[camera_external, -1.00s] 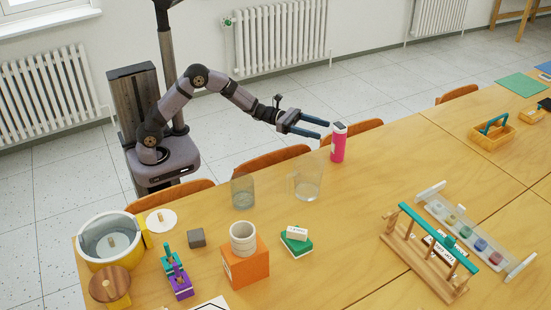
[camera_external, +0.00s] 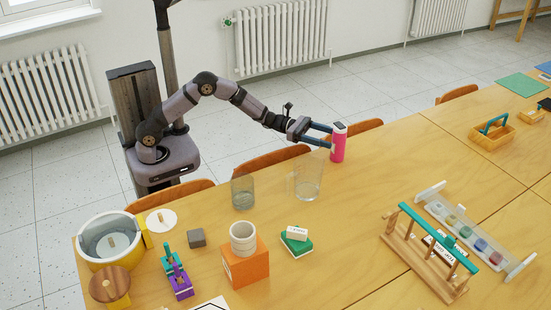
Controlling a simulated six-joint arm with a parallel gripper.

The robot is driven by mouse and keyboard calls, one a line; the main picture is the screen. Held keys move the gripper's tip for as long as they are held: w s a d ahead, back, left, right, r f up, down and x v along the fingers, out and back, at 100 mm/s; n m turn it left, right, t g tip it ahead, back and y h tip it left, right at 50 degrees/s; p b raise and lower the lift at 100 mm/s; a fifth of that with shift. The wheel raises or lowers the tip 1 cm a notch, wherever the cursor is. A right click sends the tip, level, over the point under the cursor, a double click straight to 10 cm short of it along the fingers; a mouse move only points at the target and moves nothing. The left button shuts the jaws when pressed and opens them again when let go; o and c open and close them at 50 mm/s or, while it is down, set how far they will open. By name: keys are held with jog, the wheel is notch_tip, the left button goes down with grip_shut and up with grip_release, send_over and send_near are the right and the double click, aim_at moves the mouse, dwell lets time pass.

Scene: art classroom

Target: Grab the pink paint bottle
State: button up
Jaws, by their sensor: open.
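The pink paint bottle (camera_external: 338,147) stands upright near the table's far edge, with a dark top and a pale label on its left side. My gripper (camera_external: 331,136) is open at the bottle, with its blue fingers pointing right and reaching the bottle's left side at upper-body height. One finger passes nearer the camera and ends at the bottle's left edge; the other reaches toward its top. I cannot tell whether the bottle is between the fingertips or whether they touch it.
A clear glass mug (camera_external: 308,181) and a clear glass (camera_external: 243,191) stand left of the bottle. A green-and-white eraser (camera_external: 296,243) and an orange block (camera_external: 246,264) lie nearer. A wooden rack (camera_external: 428,255) stands at front right. The table right of the bottle is clear. Chairs line the far edge.

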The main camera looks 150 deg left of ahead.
aim_at(336, 124)
jog(key=shift+x, duration=1.3)
jog(key=c, duration=1.3)
jog(key=shift+r, duration=0.15)
jog(key=shift+c, duration=0.8)
jog(key=shift+r+p, duration=0.35)
jog(key=shift+r, duration=4.65)
